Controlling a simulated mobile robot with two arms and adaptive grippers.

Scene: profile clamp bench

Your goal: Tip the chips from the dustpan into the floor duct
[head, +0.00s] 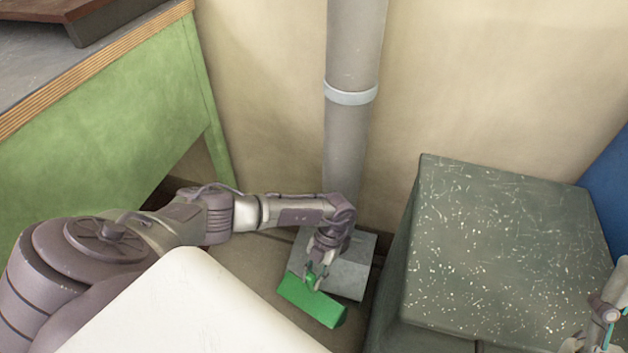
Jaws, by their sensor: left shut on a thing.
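The green dustpan (308,302) is low near the floor, held by my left gripper (318,280). Its pan looks tilted, and a broad green face shows. I cannot see any chips in it. The floor duct, a light grey box (349,278) at the foot of a grey vertical pipe (352,60), stands just behind the dustpan. The pan and my gripper hide part of the duct, and I cannot tell whether pan and duct touch. My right gripper (606,318) shows only partly at the right edge, apart from the dustpan; its fingers are unclear.
A dark green block with a white-flecked top (500,240) stands to the right of the duct. A green-sided bench (110,120) is at the left. The cream wall (265,100) closes the back. Floor room around the duct is narrow.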

